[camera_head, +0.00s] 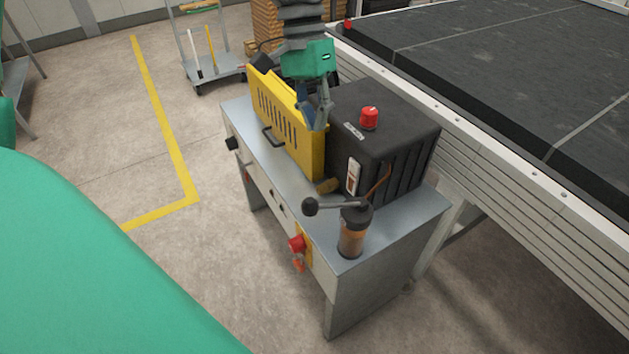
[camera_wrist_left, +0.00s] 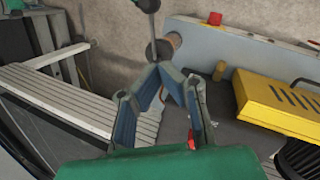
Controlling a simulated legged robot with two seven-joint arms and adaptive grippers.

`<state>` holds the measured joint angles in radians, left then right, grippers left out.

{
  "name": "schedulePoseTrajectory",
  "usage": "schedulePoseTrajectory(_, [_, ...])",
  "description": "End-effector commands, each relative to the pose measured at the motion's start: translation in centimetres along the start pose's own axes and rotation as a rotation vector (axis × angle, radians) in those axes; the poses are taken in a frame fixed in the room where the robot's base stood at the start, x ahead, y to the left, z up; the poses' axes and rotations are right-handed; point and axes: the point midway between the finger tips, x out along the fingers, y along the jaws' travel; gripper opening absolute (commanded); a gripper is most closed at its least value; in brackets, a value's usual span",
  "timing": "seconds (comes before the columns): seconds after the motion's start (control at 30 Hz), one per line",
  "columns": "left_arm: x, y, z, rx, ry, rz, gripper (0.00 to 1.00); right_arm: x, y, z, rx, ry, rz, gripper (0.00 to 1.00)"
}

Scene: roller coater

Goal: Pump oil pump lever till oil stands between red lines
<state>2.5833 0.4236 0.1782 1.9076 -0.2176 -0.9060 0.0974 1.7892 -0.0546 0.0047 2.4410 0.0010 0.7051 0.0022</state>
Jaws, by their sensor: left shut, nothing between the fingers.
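The oil pump (camera_head: 352,241), an amber cylinder with a dark cap, stands at the near end of the grey bench. Its lever (camera_head: 324,205) extends left from the cap to a black ball knob. A small white-framed gauge (camera_head: 352,177) with reddish marks is on the black box; its oil level is too small to read. My left gripper (camera_head: 319,123) is shut and empty, pointing down above the bench between the yellow panel and black box, apart from the lever. In the left wrist view the fingertips (camera_wrist_left: 158,72) are together near the pump (camera_wrist_left: 164,46) and lever (camera_wrist_left: 153,28). My right gripper is out of view.
The yellow slotted panel (camera_head: 290,118) and black box (camera_head: 400,130) with a red knob (camera_head: 369,117) rise beside my left gripper. A red button (camera_head: 297,243) projects from the bench front. A long conveyor (camera_head: 510,60) runs along the right. Open floor lies left.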

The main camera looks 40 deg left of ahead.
Motion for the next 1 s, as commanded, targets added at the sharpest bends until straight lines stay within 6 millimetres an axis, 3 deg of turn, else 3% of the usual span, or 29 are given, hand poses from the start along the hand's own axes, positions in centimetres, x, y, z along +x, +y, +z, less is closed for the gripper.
schedulePoseTrajectory(0.4, [8.7, 0.2, 0.3, 0.001, -0.005, 0.0, 0.0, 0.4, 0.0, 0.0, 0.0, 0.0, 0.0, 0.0])
schedulePoseTrajectory(0.63, [10.5, 0.0, 2.6, 0.001, -0.001, 0.0, 0.0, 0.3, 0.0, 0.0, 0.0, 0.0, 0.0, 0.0])
schedulePoseTrajectory(1.0, [11.0, 0.0, 2.9, 0.0, 0.001, 0.0, 0.0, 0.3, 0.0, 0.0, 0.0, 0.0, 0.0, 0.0])
